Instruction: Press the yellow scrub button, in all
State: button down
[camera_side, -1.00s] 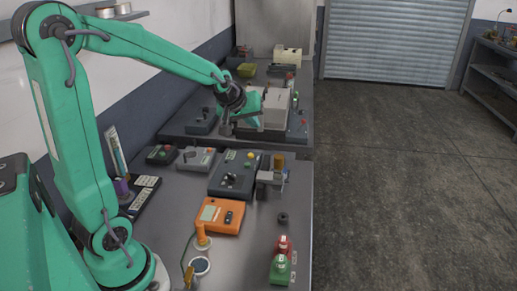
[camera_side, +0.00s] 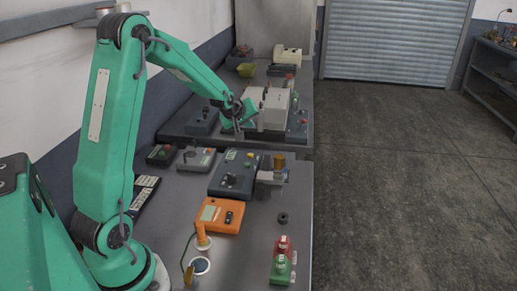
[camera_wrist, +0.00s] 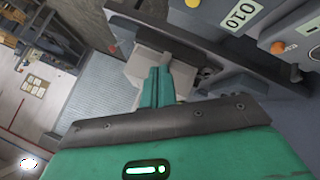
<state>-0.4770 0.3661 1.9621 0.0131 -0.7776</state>
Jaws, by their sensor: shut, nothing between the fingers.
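In the side view, a dark blue control box (camera_side: 232,177) stands on the near bench with a small yellow button (camera_side: 250,155) near its far edge. I cannot read whether this is the scrub button. My gripper (camera_side: 238,134) is shut and empty, in the air beyond the box near the gap between the benches. In the wrist view, its green fingers (camera_wrist: 157,86) are together.
Smaller grey (camera_side: 197,159) and dark (camera_side: 161,154) boxes stand left of the blue box. An orange device (camera_side: 219,215) is in front of it. A bracket with an orange-brown cylinder (camera_side: 279,162) is at its right. Pale blocks (camera_side: 266,107) stand on the far bench.

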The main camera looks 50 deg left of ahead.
jog(key=shift+f, duration=0.2)
jog(key=shift+f, duration=4.2)
jog(key=shift+f, duration=1)
dwell(0.4)
jog(key=shift+r, duration=1)
jog(key=shift+r, duration=2.5)
